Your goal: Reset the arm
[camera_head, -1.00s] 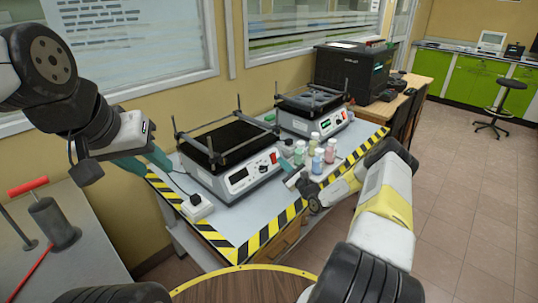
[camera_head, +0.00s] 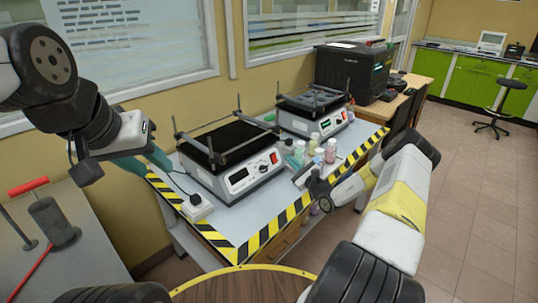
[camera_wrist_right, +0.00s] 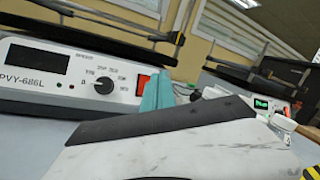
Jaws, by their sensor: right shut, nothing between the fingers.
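My right gripper (camera_head: 300,174) is near the front right of the grey bench, in front of several small bottles (camera_head: 330,151). It is shut and empty; its teal fingertips show in the right wrist view (camera_wrist_right: 157,92), in front of the left shaker's control panel (camera_wrist_right: 75,80). My left gripper (camera_head: 147,161) is at the left end of the bench, with its teal fingers apart and nothing seen between them. My right gripper and wrist partly hide the bench's front edge.
Two shakers, a left one (camera_head: 245,180) and a right one (camera_head: 325,124), stand on the striped-edge bench (camera_head: 236,222). A white power strip (camera_head: 197,207) lies at its front left. A black machine (camera_head: 347,75) stands behind.

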